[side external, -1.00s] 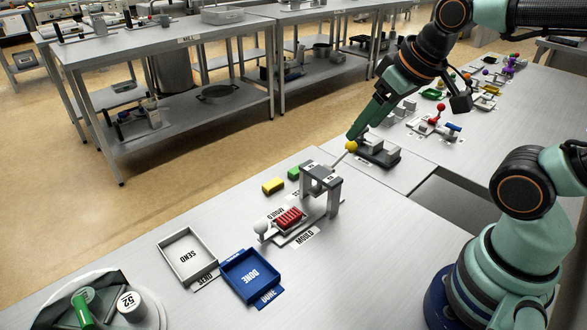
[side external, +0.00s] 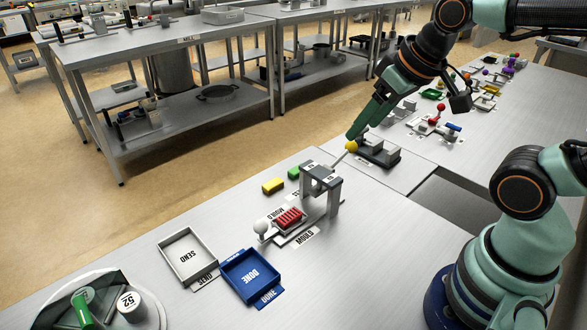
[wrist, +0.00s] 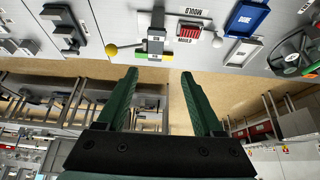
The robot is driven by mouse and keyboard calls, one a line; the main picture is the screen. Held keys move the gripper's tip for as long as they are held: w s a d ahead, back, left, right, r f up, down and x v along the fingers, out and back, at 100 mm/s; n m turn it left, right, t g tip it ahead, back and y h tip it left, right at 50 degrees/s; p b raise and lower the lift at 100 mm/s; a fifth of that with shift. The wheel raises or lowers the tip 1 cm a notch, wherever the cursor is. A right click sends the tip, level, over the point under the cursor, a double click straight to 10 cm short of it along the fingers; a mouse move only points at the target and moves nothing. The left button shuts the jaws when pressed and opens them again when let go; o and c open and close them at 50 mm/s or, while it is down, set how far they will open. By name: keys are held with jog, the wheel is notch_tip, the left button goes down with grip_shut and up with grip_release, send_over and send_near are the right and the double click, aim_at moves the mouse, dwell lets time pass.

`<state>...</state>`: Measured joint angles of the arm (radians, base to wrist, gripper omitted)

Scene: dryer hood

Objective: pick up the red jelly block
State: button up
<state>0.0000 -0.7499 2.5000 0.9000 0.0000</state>
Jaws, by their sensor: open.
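The red jelly block (side external: 289,217) is ridged and sits in a pale mould on the plate under the front of a small grey press (side external: 321,180). It also shows near the top of the wrist view (wrist: 190,32). My gripper (side external: 352,134) is open and empty, behind and above the press in the side view, near the yellow knob (side external: 351,146) of its lever. In the wrist view my fingers (wrist: 160,73) point towards the table edge, apart from the red block. The knob (wrist: 111,50) lies left of them there.
A yellow block (side external: 273,186) and a green block (side external: 294,172) lie left of the press. A white SEND tray (side external: 170,243) and a blue DONE tray (side external: 240,293) stand in front. A white knob (side external: 261,227) is beside the mould.

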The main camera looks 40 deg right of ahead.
jog(key=shift+o, duration=0.4)
jog(key=shift+w, duration=0.1)
jog(key=m+g, duration=0.6)
jog(key=m, duration=1.2)
send_over(290, 215)
notch_tip(290, 215, down, 12)
notch_tip(290, 215, down, 6)
jog(key=shift+r, duration=0.2)
jog(key=shift+f, duration=2.9)
grip_shut()
